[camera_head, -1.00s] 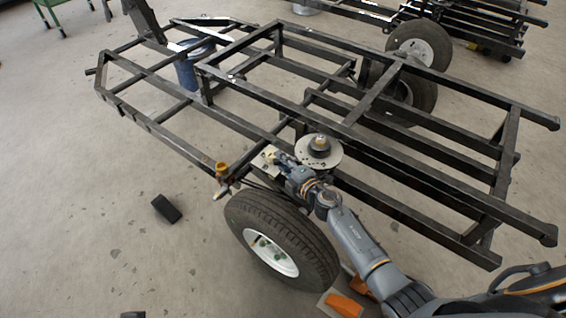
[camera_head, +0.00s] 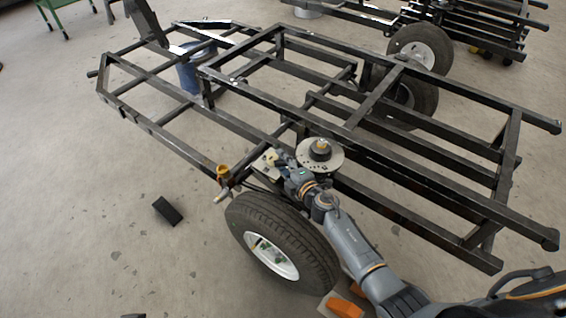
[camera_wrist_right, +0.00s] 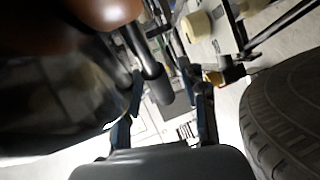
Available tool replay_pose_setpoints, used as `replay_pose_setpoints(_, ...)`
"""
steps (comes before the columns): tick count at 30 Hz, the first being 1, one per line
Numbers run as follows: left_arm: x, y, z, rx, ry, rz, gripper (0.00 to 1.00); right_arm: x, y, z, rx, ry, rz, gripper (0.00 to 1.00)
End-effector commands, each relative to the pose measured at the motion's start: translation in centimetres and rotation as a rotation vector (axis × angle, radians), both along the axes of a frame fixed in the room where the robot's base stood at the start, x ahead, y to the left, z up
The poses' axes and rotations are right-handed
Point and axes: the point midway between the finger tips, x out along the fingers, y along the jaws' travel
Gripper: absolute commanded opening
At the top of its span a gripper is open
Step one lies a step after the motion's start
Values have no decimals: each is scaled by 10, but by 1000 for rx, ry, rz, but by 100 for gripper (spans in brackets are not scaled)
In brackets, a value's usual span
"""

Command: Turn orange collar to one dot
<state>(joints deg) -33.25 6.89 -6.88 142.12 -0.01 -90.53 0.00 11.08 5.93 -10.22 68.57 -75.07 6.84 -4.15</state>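A small orange-yellow part (camera_head: 222,172) shows at the frame's corner bracket, left of the near wheel; I cannot tell for sure that it is the collar. In the wrist view a small yellow-orange part (camera_wrist_right: 212,78) shows beyond the right finger, and a large blurred copper-brown round surface (camera_wrist_right: 105,12) fills the top left. No dots are readable. My right gripper (camera_head: 277,160) is at the suspension between the near wheel and the grey round disc (camera_head: 333,164). In the wrist view its two fingers (camera_wrist_right: 160,92) are apart, with a dark rod end between or behind them. My left gripper is out of view.
The black trailer frame (camera_head: 225,118) surrounds the work area. The near wheel (camera_head: 295,222) stands close below my right wrist. An orange wedge (camera_head: 345,308) lies by the wheel. A black block (camera_head: 167,210) lies on the open floor at left.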

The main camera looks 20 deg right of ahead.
Motion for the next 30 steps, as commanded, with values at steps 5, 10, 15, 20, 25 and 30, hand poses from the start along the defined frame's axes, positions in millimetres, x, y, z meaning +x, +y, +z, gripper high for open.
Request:
replay_pose_setpoints(5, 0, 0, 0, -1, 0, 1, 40, -3, -2, 1, -2, 0, 0, 43)
replay_pose_setpoints(10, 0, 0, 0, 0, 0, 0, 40, -22, -8, 4, -9, -1, 2, 43)
replay_pose_setpoints(15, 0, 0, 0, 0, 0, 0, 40, -54, -15, 9, -8, 0, 5, 43)
replay_pose_setpoints(20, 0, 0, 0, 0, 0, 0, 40, -85, -22, 15, -1, 3, 2, 43)
replay_pose_setpoints(25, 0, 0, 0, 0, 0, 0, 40, -107, -27, 19, 1, 1, 0, 43)
replay_pose_setpoints(30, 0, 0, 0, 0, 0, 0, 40, -114, -29, 22, 1, 0, 0, 43)
